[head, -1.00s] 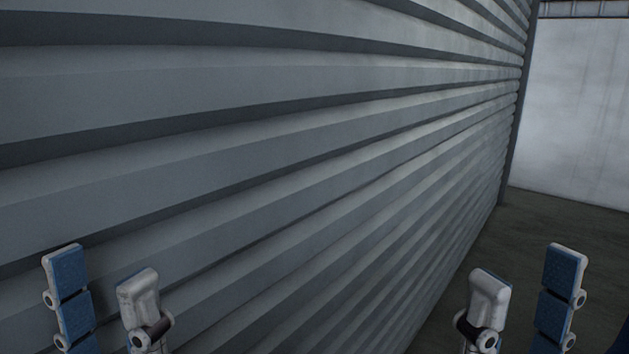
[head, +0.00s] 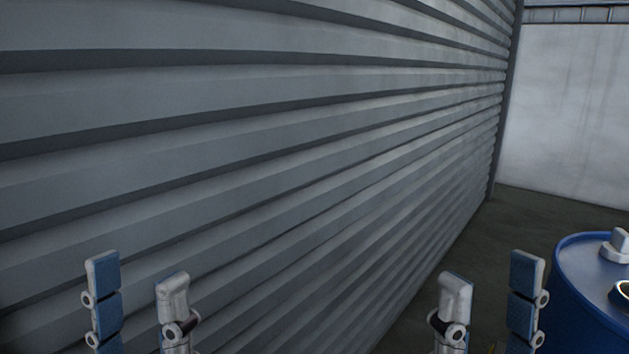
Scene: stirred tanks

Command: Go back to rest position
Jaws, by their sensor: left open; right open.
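My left gripper (head: 138,283) is at the bottom left of the head view. Its blue-padded finger and grey finger stand apart with nothing between them. My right gripper (head: 491,277) is at the bottom right, also open and empty, with its blue-padded finger on the outer side. Both grippers point upward in the picture, in front of the ribbed grey wall and the floor. The rest of both arms is below the frame.
A ribbed grey metal wall (head: 260,150) fills the left and middle and runs away to the right. A blue drum (head: 580,300) with caps on its top stands at the right edge, beside my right gripper in the picture. Dark floor (head: 530,215) reaches a pale wall (head: 570,110) behind.

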